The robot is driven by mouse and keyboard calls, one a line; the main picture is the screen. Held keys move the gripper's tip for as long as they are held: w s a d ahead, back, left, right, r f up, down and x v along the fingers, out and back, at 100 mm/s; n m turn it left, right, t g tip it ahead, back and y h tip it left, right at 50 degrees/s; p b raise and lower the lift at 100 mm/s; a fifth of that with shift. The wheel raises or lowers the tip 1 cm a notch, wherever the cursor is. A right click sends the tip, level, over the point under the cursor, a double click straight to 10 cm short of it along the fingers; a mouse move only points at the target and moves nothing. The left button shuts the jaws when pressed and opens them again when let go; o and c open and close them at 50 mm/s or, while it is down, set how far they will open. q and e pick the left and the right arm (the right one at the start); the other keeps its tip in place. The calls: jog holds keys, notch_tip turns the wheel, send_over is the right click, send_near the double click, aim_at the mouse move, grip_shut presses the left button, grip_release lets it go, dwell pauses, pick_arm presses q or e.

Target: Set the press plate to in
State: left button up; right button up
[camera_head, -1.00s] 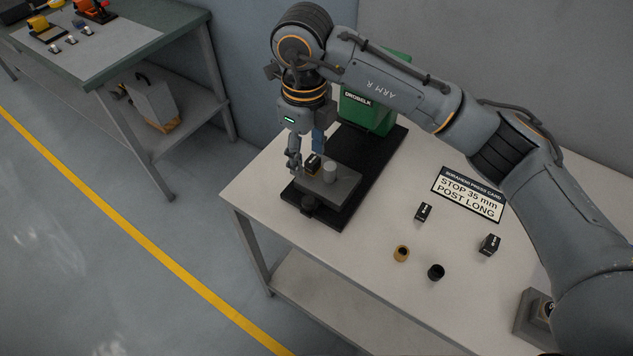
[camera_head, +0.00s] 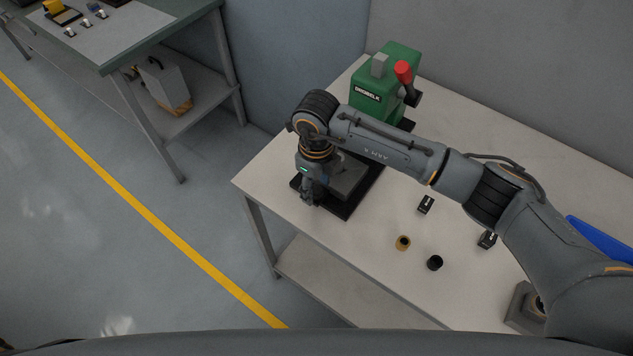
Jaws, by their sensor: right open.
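The green press (camera_head: 383,85), labelled DROBELK, stands at the back of the white table with a red-knobbed lever (camera_head: 404,72). Its grey plate (camera_head: 354,172) lies on the black base (camera_head: 337,207), partly hidden by my right arm. My right gripper (camera_head: 309,198) is open and low at the front left end of the base, beside the plate's near edge. Its fingertips are small and dark, so I cannot tell whether they touch anything. The top of the plate nearest my wrist is hidden. My left gripper is not in view.
On the white table (camera_head: 380,282) are a brass ring (camera_head: 403,243), a black ring (camera_head: 435,263) and two small black blocks (camera_head: 426,204) (camera_head: 487,240). A grey block (camera_head: 523,306) stands at the lower right. Another bench (camera_head: 150,30) is at the upper left.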

aim_at(341, 154)
jog(key=shift+c, duration=0.4)
grip_shut()
jog(key=w+d+b, duration=0.1)
jog(key=w+b, duration=0.1)
jog(key=w+d+b, duration=0.2)
jog(key=w, duration=0.1)
jog(key=w+d+b, duration=0.2)
jog(key=shift+w+d+f, duration=0.15)
jog(key=shift+w+d, duration=0.1)
jog(key=shift+w+b, duration=0.15)
jog(key=shift+b, duration=0.15)
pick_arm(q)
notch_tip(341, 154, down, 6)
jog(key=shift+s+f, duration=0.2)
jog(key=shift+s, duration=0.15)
pick_arm(e)
jog(key=shift+r, duration=0.2)
jog(key=shift+o, duration=0.4)
grip_release()
jog(key=shift+d, duration=0.1)
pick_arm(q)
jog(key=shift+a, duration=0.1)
